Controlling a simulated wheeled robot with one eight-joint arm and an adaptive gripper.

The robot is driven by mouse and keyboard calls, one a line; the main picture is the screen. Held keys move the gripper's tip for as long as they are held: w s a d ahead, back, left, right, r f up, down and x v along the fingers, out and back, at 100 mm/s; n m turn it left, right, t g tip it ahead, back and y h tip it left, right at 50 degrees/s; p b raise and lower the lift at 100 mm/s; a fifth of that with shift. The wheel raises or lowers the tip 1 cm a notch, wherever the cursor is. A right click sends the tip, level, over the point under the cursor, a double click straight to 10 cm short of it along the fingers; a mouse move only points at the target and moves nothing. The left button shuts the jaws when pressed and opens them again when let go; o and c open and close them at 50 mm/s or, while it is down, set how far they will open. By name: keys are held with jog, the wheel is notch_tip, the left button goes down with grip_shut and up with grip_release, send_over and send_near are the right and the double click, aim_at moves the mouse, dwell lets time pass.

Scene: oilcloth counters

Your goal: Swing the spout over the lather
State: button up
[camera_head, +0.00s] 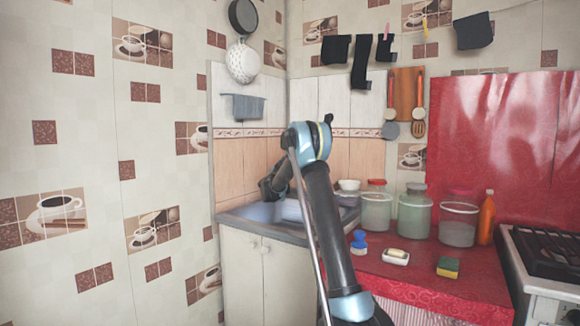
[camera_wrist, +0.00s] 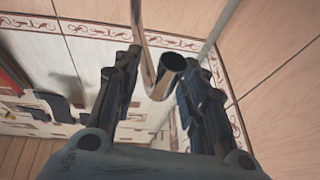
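The chrome spout (camera_wrist: 160,76) shows in the wrist view as a curved tube with a dark open end. It lies between the two dark fingers of my gripper (camera_wrist: 163,62), which stand apart on either side of it. I cannot tell whether either finger touches the tube. In the head view my gripper (camera_head: 268,187) is over the sink (camera_head: 236,217) in the corner, and my arm hides part of it. The spout cannot be made out there. A pale patch shows in the basin, but I cannot tell whether it is lather.
Several jars, including a green-tinted jar (camera_head: 414,216), stand right of the sink. A blue brush (camera_head: 359,243), a soap dish (camera_head: 396,257) and a sponge (camera_head: 448,267) lie on the red counter (camera_head: 425,285). A stove (camera_head: 545,250) is at far right. Tiled walls close off the corner.

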jog(key=shift+s, duration=0.1)
jog(key=v, duration=1.2)
jog(key=s+a+r+n+t+y, duration=0.2)
jog(key=s+r+n+y, duration=0.45)
jog(key=y, duration=0.35)
jog(key=s+f+n+g+y, duration=0.35)
jog(key=s+y, duration=0.25)
jog(key=s, duration=0.5)
jog(key=s+d+f+m+g+h, duration=0.1)
jog(key=s+d+f+g, duration=0.3)
jog(key=s+f, duration=0.6)
jog(key=s+d+f+m+g+h, duration=0.1)
jog(key=s+d+f+g, duration=0.4)
jog(key=s, duration=1.8)
jog(key=s+d+f+m+g+h, duration=0.1)
jog(key=s+d+f+g, duration=0.3)
jog(key=s+f, duration=1.2)
jog(key=shift+s+d+m+g+h, duration=0.25)
jog(key=shift+g+h, duration=0.45)
jog(key=shift+g, duration=0.55)
